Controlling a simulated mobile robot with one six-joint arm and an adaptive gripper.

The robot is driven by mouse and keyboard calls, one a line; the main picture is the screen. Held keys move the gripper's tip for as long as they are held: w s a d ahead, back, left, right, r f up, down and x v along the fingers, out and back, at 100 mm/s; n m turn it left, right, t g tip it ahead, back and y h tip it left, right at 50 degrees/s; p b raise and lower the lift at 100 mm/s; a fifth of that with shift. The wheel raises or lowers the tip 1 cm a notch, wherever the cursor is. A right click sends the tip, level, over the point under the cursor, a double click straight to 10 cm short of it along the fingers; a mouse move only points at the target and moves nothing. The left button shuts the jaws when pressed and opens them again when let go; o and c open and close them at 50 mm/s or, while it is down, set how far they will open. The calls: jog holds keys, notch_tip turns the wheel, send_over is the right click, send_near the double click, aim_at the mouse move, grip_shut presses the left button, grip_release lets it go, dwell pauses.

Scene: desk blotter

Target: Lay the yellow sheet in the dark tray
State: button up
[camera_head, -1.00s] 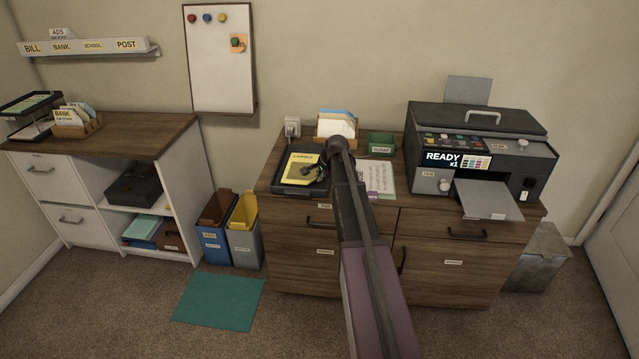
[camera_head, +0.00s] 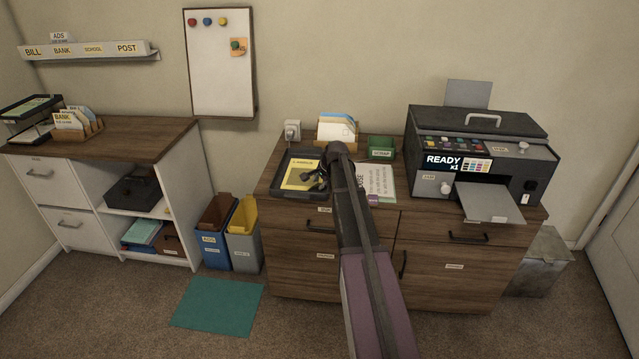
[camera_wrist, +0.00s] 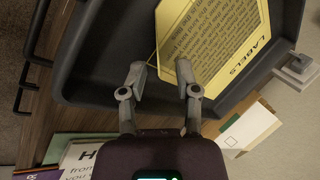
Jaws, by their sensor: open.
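The yellow sheet (camera_head: 298,174), headed "LABELS", lies inside the dark tray (camera_head: 283,193) on the wooden cabinet. In the wrist view the sheet (camera_wrist: 208,42) rests on the floor of the tray (camera_wrist: 105,50), within its walls. My gripper (camera_head: 317,180) is over the right part of the tray. In the wrist view my gripper (camera_wrist: 161,76) has its fingers apart and nothing held between them. The fingertips are close to the near edge of the sheet. Part of the sheet's right side is hidden by my gripper in the head view.
A white printed sheet (camera_head: 378,180) lies right of the tray, beside my arm. A card holder (camera_head: 337,130) and green scrap box (camera_head: 382,147) stand behind. A printer (camera_head: 480,150) fills the cabinet's right side.

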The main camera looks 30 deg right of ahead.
jog(key=shift+r, duration=0.15)
jog(key=p+v, duration=1)
jog(key=v, duration=0.2)
jog(key=shift+p, duration=0.4)
jog(key=shift+s, duration=0.1)
dwell(0.7)
jog(key=s+a+f+n+g, duration=0.1)
jog(key=s+a+n+g, duration=0.1)
jog(key=s+a+n, duration=0.6)
jog(key=s+a+f+n+g+h, duration=0.1)
jog(key=s+a+n+g, duration=0.2)
jog(key=s+a, duration=1.4)
jog(key=a+n, duration=0.4)
jog(key=shift+s+a+f+n, duration=0.15)
jog(key=shift+s+n, duration=0.2)
jog(key=shift+n, duration=0.05)
